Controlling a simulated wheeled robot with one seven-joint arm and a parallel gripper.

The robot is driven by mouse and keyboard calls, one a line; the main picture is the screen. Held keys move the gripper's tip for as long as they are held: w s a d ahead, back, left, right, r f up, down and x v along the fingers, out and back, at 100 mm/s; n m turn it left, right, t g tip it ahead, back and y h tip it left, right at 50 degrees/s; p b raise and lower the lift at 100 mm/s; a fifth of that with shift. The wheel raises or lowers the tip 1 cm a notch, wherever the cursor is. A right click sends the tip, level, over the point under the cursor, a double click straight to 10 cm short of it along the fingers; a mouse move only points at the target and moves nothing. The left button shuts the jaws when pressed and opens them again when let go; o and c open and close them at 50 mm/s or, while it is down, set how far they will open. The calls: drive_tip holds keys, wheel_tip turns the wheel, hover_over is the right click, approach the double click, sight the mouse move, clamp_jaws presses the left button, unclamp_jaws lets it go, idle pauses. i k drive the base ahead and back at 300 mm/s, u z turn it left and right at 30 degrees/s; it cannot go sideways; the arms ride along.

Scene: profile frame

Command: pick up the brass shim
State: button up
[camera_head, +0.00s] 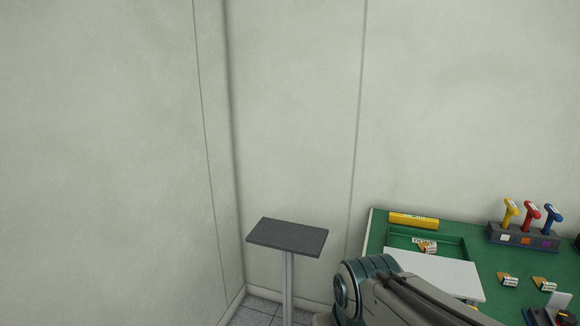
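I cannot pick out the brass shim for certain in the head view. Small orange-brown pieces with white labels are candidates, but their lettering is too small to read. One piece (428,249) lies in a shallow green tray (457,243). Two others, a left one (508,281) and a right one (545,284), lie on the green tabletop (490,268). My gripper is not in view; only a teal and grey part of my arm shows at the bottom, in front of the table's left part.
A yellow bar (413,220) lies at the table's back left. A dark rack (523,238) holds yellow, red and blue handled tools. A white panel (440,275) lies in front of the tray. A grey-topped stand (287,238) is left of the table, near the wall corner.

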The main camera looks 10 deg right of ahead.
sight(544, 281)
drive_tip(key=z, duration=1.95)
